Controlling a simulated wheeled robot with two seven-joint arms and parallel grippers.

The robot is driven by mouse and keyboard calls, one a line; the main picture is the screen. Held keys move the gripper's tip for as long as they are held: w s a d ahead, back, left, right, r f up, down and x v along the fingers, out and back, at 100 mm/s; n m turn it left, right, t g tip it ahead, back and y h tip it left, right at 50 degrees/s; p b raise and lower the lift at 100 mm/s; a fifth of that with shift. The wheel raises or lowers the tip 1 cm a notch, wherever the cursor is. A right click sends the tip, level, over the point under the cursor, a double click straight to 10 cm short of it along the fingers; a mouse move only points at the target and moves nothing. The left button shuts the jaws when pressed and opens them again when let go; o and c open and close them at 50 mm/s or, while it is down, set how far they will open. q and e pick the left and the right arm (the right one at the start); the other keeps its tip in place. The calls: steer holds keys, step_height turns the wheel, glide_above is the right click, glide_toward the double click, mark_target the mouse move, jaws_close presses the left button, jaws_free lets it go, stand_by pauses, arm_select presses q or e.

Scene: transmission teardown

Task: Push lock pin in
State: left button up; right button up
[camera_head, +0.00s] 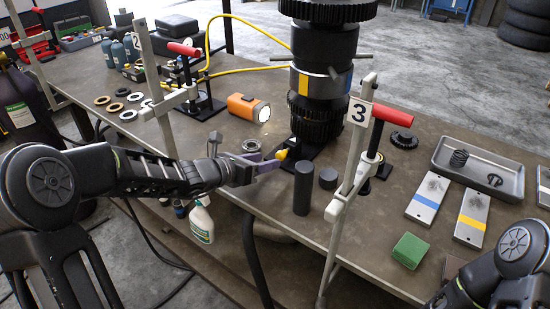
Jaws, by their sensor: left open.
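A small yellow knob (281,154), which looks like the lock pin, sits low at the front left of the black transmission stack (323,80). My left gripper (272,164) reaches in from the left over the bench. Its fingertips are right at the yellow knob. The jaws are open, and nothing is seen held between them. Whether the fingers touch the knob cannot be told. How far the pin is in cannot be seen. My right arm shows at the lower right corner, but its gripper is out of the picture.
A clamp with a red handle (392,115) and a "3" tag (360,112) stands right of the stack. A dark cylinder (303,188) stands close right of my left gripper. An orange flashlight (242,107) lies behind it. A grey tray (478,170) is at right.

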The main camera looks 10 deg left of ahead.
mark_target(279, 158)
arm_select(q)
steer(key=x, duration=0.5)
jaws_close()
stand_by(0.5)
